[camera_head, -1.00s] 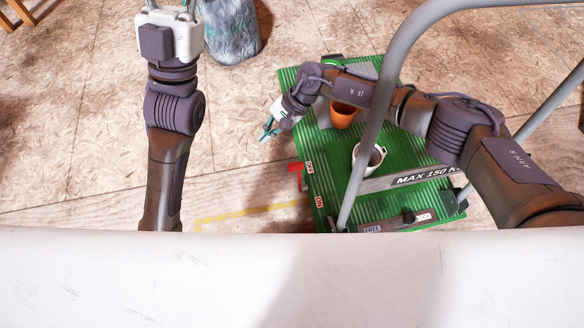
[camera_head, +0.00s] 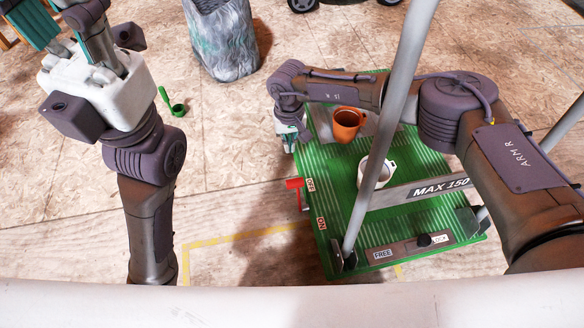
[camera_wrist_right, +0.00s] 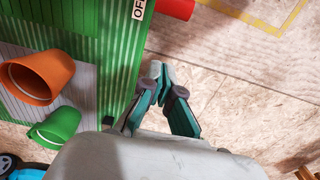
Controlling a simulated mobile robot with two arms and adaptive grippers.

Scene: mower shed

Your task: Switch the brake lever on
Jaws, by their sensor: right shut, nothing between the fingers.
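The red brake lever (camera_head: 294,183) sticks out from the left edge of the green cart platform (camera_head: 340,190), beside the OFF label (camera_head: 310,185). The ON label (camera_head: 321,222) is nearer to me along that edge. In the right wrist view the lever's red end (camera_wrist_right: 175,8) shows at the top. My right gripper (camera_head: 289,145) is beside the platform's left edge, beyond the lever and apart from it. In the wrist view its fingers (camera_wrist_right: 162,72) are shut and empty, pointing toward the lever side. My left gripper (camera_head: 82,30) is at upper left, far from the lever; its fingertips are unclear.
An orange pot (camera_head: 347,124) and a white mug (camera_head: 376,172) stand on the platform. A grey handle tube (camera_head: 385,130) rises across it. A FREE label (camera_head: 383,254) marks the front edge. A grey sack (camera_head: 222,40) and a green scoop (camera_head: 176,106) are on the floor.

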